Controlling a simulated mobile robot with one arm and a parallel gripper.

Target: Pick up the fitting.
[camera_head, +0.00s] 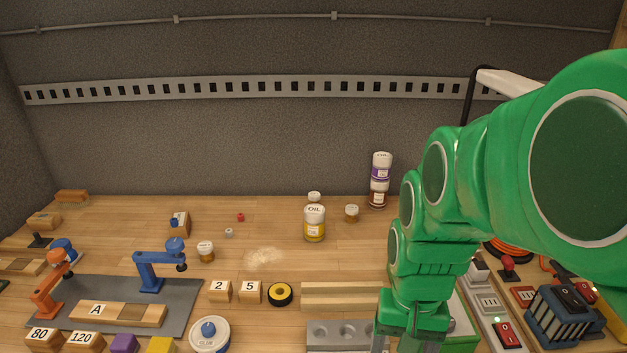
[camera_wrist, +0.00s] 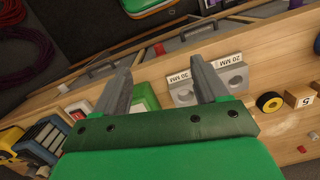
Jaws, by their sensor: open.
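I cannot single out the fitting for certain in either view. Two small pieces, one red (camera_head: 241,217) and one grey (camera_head: 229,232), lie on the bench in the head view, too small to identify. My gripper (camera_wrist: 158,76) is open, with its two grey fingers apart and nothing between them. In the wrist view it hangs above the bench near a grey block with round holes (camera_wrist: 236,76), labelled 20 MM and 30 MM. The same block shows in the head view (camera_head: 318,334), left of my gripper. My arm hides part of the bench on the right.
A wooden rail (camera_head: 335,296) lies behind the grey block. Black-and-yellow tape (camera_head: 280,294), numbered blocks (camera_head: 219,291) and a glue tub (camera_head: 209,335) stand left of it. Oil bottles (camera_head: 314,223) stand farther back. Switches (camera_head: 505,335) crowd the right. The back middle has free room.

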